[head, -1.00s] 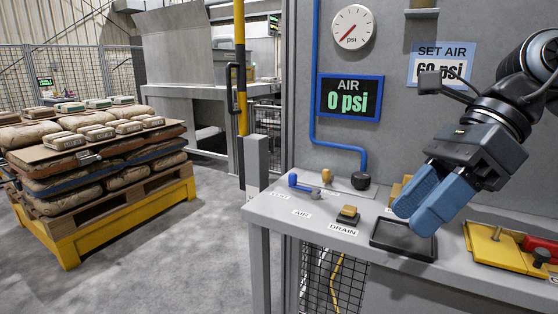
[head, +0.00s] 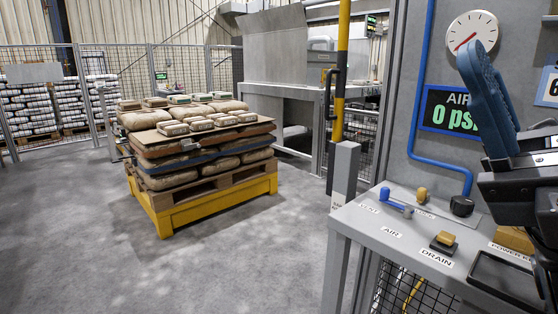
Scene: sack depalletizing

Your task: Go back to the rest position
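My gripper (head: 482,95) is at the right edge of the head view, with its blue fingers pointing up. It is raised over the right part of the grey control bench (head: 352,222) and in front of the grey panel. The fingers overlap in this view, so I cannot tell whether they are open or shut. I see nothing held in them. My gripper partly covers the AIR display (head: 447,110), which shows 0 before the cut-off unit.
A pallet of sacks (head: 190,160) on a yellow base (head: 205,208) stands left of centre. The bench carries a blue valve handle (head: 393,199), a DRAIN button (head: 444,241) and a black tray (head: 505,282). A yellow-black post (head: 341,75) stands beside it. The floor at left is clear.

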